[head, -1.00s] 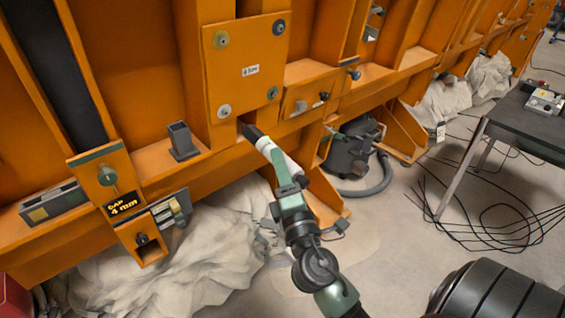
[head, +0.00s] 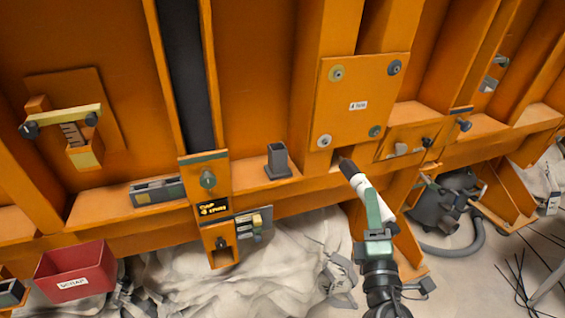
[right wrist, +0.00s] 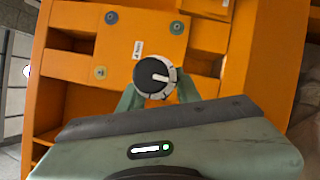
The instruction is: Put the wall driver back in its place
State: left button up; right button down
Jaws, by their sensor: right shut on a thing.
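The wall driver (head: 365,193), a white cylinder with a black end, is held by my right gripper (head: 375,212). Its black end points up and left, in front of the orange wall below the bolted plate. In the right wrist view the driver (right wrist: 152,77) shows end-on, as a dark round face with a white ring, between the green fingers of my right gripper (right wrist: 158,92). A dark square open-topped holder (head: 278,162) stands on the orange ledge, left of the driver and apart from it. My left gripper is not in view.
A square orange plate (head: 350,122) with round corner fixings is on the wall above the driver. A gap-labelled bracket (head: 208,186) and a red scrap bin (head: 76,268) are to the left. A vacuum (head: 436,203) stands on the right. Ledge shows bare beside the holder.

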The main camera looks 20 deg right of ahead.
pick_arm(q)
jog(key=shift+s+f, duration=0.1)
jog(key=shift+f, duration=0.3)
pick_arm(e)
jog(key=shift+f, duration=0.2)
